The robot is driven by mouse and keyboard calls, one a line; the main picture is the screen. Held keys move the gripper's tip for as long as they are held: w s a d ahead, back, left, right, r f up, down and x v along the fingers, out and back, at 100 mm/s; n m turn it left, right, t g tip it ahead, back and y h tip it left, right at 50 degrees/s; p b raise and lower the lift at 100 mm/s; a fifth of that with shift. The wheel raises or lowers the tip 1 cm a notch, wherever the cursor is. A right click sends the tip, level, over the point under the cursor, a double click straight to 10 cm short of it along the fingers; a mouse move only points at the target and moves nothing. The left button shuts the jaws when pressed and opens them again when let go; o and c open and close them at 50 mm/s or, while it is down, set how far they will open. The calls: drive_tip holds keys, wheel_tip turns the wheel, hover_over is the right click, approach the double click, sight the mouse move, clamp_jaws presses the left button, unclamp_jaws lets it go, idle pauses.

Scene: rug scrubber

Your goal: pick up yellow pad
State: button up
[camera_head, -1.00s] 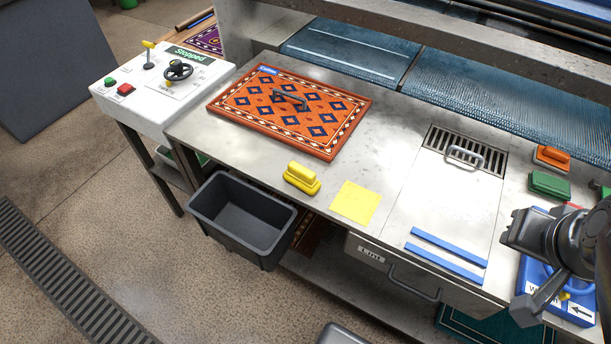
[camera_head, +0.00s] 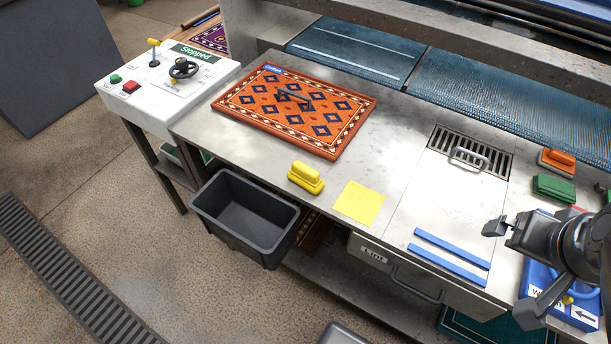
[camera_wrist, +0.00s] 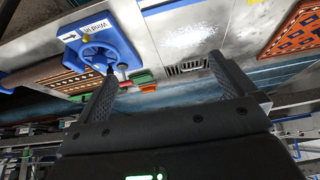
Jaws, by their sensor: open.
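The yellow pad (camera_head: 306,177), a block with a raised handle, sits upright on the metal counter (camera_head: 375,145) near its front edge. It stands just left of a flat yellow square (camera_head: 359,203) and in front of the patterned orange rug panel (camera_head: 335,142). My gripper (camera_head: 511,273) is at the right end of the counter, over the blue unit, well to the right of the yellow pad. In the wrist view my gripper (camera_wrist: 168,80) has its two fingers spread apart with nothing between them. The yellow pad does not show in the wrist view.
A dark bin (camera_head: 245,218) stands below the counter front. A green pad (camera_head: 553,187) and an orange pad (camera_head: 557,160) lie at the right. Two blue strips (camera_head: 450,256) lie near the front edge. The control box (camera_head: 165,85) stands at the left end.

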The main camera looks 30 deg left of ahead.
drive_tip(key=w+a+r+n+g, duration=0.1)
drive_tip(key=w+a+n+g, duration=0.1)
drive_tip(key=w+a+n, duration=0.65)
drive_tip(key=n+g, duration=0.4)
drive_tip(key=n, duration=2.2)
hover_over(305, 168)
drive_tip(key=f, duration=1)
drive_tip(key=shift+w+d+f, duration=0.2)
drive_tip(key=shift+d+f, duration=0.15)
drive_tip(key=f, duration=0.5)
drive_tip(key=shift+s+a+f, duration=0.1)
drive_tip(key=shift+s+a, duration=0.1)
drive_tip(key=shift+a, duration=0.2)
drive_tip(key=shift+f, duration=3)
drive_tip(key=shift+c, duration=0.3)
